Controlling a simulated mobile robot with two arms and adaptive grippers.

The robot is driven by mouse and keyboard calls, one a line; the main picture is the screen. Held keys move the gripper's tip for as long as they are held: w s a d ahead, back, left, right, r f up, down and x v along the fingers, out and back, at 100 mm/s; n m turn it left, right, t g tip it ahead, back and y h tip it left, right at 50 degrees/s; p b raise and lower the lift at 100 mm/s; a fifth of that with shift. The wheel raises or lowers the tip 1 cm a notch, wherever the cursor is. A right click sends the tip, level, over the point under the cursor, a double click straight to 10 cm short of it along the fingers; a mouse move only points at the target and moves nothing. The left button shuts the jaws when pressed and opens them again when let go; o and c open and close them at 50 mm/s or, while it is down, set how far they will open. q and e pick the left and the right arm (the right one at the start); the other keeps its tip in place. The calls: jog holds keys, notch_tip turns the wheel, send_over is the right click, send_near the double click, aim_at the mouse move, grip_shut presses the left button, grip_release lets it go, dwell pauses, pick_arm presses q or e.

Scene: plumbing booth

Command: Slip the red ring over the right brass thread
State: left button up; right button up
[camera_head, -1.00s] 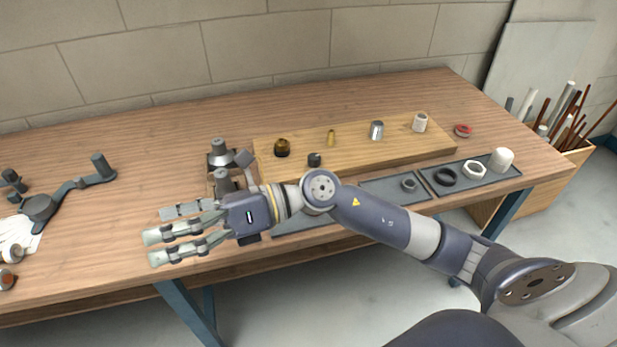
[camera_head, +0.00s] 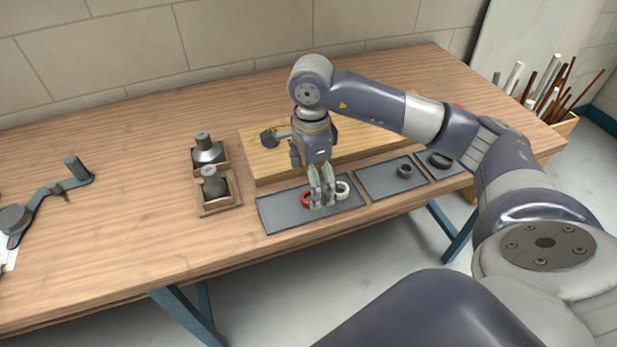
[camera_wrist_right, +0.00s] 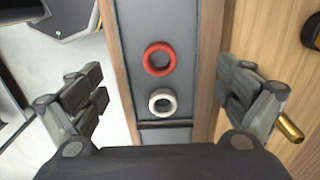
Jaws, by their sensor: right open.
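The red ring (camera_head: 305,200) lies flat in the leftmost grey tray (camera_head: 280,215), with a white ring (camera_head: 343,188) beside it. My right gripper (camera_head: 323,203) points down over this tray, its fingers partly covering both rings. In the right wrist view its fingers (camera_wrist_right: 160,100) are spread wide and empty, with the red ring (camera_wrist_right: 147,60) and white ring (camera_wrist_right: 162,110) lying below between them. A brass piece (camera_wrist_right: 291,127) shows on the wooden board, partly behind a finger; I cannot tell whether it is the right thread. In the head view my arm hides most of the board's fittings.
Two wooden holders with dark conical pieces (camera_head: 211,187) stand left of the tray. A dark fitting (camera_head: 268,138) is on the board's (camera_head: 256,160) left end. More trays with dark rings (camera_head: 405,171) lie to the right.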

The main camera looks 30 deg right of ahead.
jog(key=shift+f+b, duration=1.75)
jog(key=shift+f, duration=1.55)
jog(key=c, duration=0.7)
jog(key=o, duration=0.7)
jog(key=shift+r, duration=0.1)
jog(key=shift+r+p, duration=1.7)
jog(key=shift+r, duration=1.25)
